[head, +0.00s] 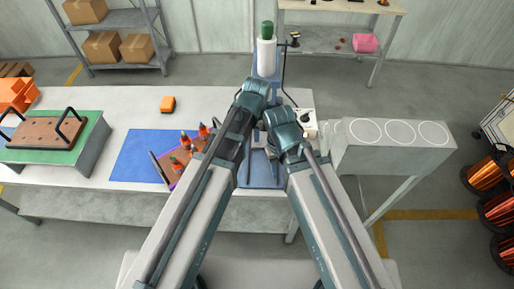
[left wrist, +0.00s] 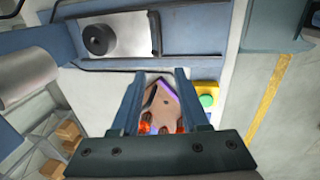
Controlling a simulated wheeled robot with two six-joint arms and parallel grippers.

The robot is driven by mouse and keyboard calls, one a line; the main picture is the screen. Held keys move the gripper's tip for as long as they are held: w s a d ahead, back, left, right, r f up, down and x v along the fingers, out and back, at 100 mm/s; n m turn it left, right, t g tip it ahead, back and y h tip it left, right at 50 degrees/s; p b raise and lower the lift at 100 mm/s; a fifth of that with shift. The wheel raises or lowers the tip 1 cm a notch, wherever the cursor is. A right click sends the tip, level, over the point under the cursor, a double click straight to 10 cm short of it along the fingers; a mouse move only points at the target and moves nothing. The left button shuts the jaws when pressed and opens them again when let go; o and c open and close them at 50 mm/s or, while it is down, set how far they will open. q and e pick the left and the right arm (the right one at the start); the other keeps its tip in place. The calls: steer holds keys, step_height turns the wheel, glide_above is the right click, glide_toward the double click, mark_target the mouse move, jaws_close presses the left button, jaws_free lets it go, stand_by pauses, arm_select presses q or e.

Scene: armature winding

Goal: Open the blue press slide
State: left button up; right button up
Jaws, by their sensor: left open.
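The blue press (head: 262,178) stands on the table at the centre of the head view, with a white, green-topped cylinder (head: 267,50) above it. My two arms hide much of its middle, so I cannot tell the slide's position there. The left wrist view shows the blue press frame (left wrist: 205,48) beyond the fingers, with a steel plate and a round black knob (left wrist: 98,40). My left gripper (left wrist: 160,77) is open and empty, apart from the frame. My right gripper (head: 272,150) is at the press; its fingers are too hidden to judge.
A grey stand (head: 390,158) stands right.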

mark_target(257, 149)
arm_select(q)
steer(key=f+b, duration=0.3)
steer(key=f, duration=0.1)
steer(key=w+f+b, duration=0.1)
steer(key=f+b, duration=0.2)
steer(key=b, duration=0.1)
steer(key=w+f+b, duration=0.1)
steer(key=f+b, duration=0.3)
steer(key=shift+w+f, duration=0.1)
steer(key=shift+f, duration=0.25)
arm_select(e)
step_height(257, 149, down, 12)
steer(key=shift+r, duration=0.15)
arm_select(q)
jaws_close()
